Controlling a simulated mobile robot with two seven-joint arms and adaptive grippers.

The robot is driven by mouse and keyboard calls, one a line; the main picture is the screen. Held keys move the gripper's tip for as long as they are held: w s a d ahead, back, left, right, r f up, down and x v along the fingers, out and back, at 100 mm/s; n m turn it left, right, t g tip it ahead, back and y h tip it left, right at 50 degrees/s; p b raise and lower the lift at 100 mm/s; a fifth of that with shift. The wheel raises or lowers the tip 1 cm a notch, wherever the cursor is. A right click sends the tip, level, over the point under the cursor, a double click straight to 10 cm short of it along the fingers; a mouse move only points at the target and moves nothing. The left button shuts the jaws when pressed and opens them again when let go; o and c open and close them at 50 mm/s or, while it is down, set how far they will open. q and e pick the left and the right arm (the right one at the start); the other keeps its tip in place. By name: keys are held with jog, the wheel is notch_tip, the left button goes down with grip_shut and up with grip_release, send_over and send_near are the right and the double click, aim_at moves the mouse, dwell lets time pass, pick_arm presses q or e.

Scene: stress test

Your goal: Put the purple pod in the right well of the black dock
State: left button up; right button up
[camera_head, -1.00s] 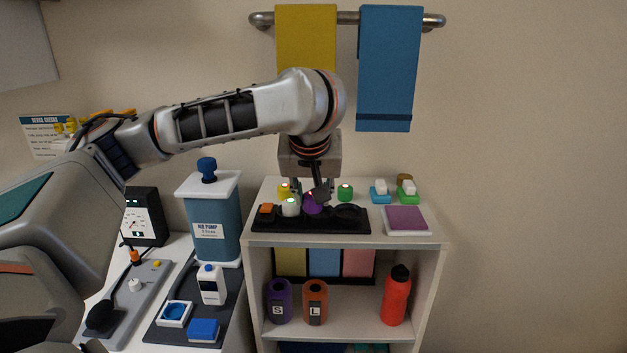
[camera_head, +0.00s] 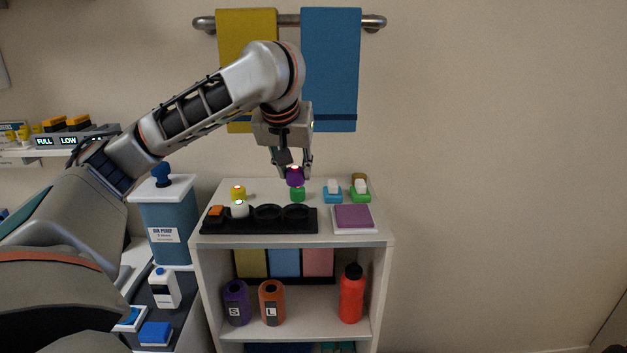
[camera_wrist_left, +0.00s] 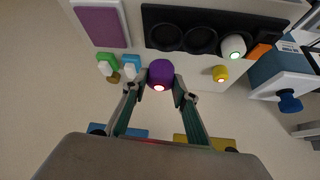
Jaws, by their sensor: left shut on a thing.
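The purple pod (camera_head: 295,177) is held up in the air between the fingers of my left gripper (camera_head: 293,170), which is shut on it. In the left wrist view the pod (camera_wrist_left: 160,74) sits between the fingertips, its lit spot facing the camera. The black dock (camera_head: 260,228) lies along the shelf's front edge. Its right well (camera_head: 302,210) and middle well (camera_head: 267,211) are empty. A white pod (camera_head: 239,208) sits in the left well, and an orange block (camera_head: 215,212) is at the dock's left end. My right gripper is out of view.
A green pod (camera_head: 298,194) stands behind the dock, below the held pod in the picture. A yellow pod (camera_head: 238,191) stands behind the white one. Blue (camera_head: 332,194) and green (camera_head: 360,193) holders and a purple pad (camera_head: 353,217) are at the right.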

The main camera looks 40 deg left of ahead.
aim_at(294, 186)
pick_arm(q)
jog(key=shift+w+a, duration=0.1)
jog(key=shift+w, duration=0.1)
jog(key=shift+a+f, duration=0.1)
jog(key=shift+f, duration=0.25)
jog(key=shift+s+f, duration=0.1)
jog(key=shift+f, duration=2.5)
jog(key=shift+f+b, duration=0.3)
jog(key=shift+f, duration=0.85)
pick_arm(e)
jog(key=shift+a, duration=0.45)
pick_arm(q)
jog(key=shift+f, duration=0.1)
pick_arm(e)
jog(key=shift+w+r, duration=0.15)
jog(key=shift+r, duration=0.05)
pick_arm(q)
jog(key=o, duration=1)
